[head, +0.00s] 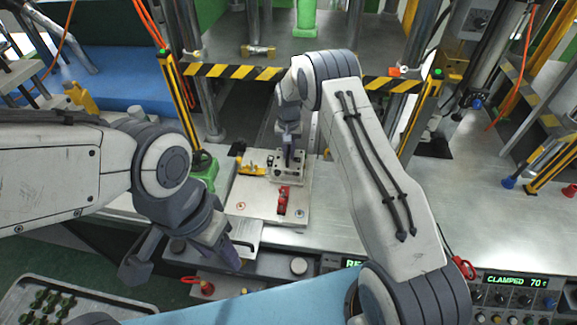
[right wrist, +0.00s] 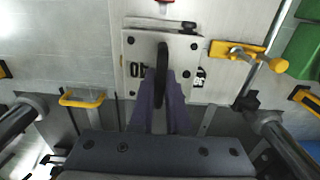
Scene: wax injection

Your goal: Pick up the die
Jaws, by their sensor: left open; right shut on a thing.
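The die (head: 300,172) is a pale metal block with bolts at its corners and a dark handle on top. It is over the fixture plate (head: 256,207); I cannot tell whether it rests there or is slightly raised. My right gripper (head: 288,152) points down at it. In the right wrist view, the fingers of the right gripper (right wrist: 160,110) are shut on the handle of the die (right wrist: 190,70). Its arm hides part of the bench. My left gripper (head: 182,265) is open and empty, low at the front edge of the bench, left of the fixture plate.
A red clamp (head: 283,201) and a yellow clamp (head: 250,168) sit close beside the die. A striped yellow-black bar (head: 235,71) crosses behind. A tray (head: 85,290) with green parts is lower left. A display (head: 516,281) reads "CLAMPED 70". Clear bench (head: 485,215) lies right.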

